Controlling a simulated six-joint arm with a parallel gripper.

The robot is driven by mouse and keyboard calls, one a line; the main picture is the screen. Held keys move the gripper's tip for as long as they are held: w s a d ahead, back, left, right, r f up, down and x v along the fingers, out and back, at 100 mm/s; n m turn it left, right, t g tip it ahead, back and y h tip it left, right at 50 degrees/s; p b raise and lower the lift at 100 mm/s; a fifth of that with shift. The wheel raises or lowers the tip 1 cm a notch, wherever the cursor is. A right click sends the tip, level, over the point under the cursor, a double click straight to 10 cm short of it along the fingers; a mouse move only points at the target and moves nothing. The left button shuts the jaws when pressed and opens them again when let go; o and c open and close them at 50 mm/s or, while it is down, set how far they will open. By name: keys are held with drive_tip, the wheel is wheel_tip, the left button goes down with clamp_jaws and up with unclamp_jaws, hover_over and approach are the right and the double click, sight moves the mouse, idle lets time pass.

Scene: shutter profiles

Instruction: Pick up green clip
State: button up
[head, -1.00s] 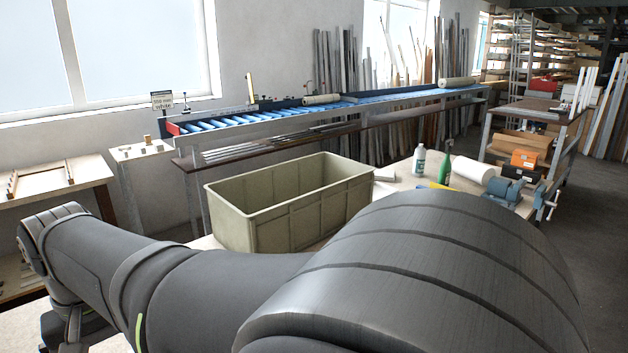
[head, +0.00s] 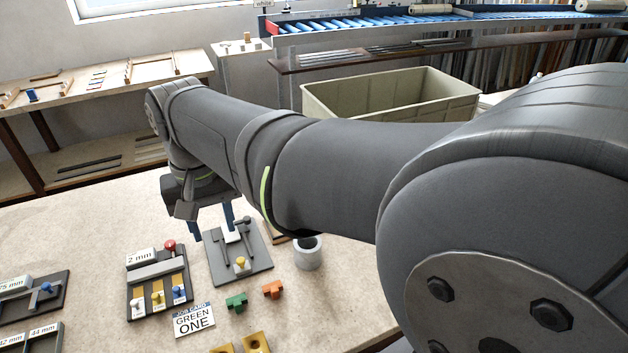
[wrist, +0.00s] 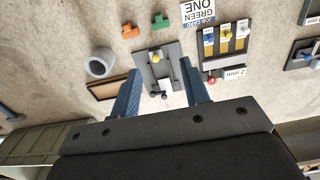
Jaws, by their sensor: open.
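The green clip (head: 236,302) lies on the table between the "GREEN ONE" card (head: 194,320) and an orange clip (head: 272,290). It also shows in the wrist view (wrist: 160,21), near the top, beyond the fingertips. My gripper (wrist: 160,73) is open, with two blue fingers apart and nothing held. In the head view the gripper (head: 211,222) hangs above the grey plate with the yellow knob, behind the green clip, partly hidden by my arm.
A grey fixture plate (head: 240,255) with a yellow knob stands below my fingers. A grey cup (head: 308,254) is to its right. A "2 mm" block with pegs (head: 158,283) is to the left. Yellow blocks (head: 252,343) lie at the front. A bin (head: 390,98) stands behind.

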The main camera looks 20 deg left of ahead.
hover_over(236, 300)
wheel_tip(236, 300, down, 17)
drive_tip(key=shift+w+a, duration=0.1)
drive_tip(key=shift+f, duration=2.6)
clamp_jaws()
drive_tip(key=shift+r, duration=0.15)
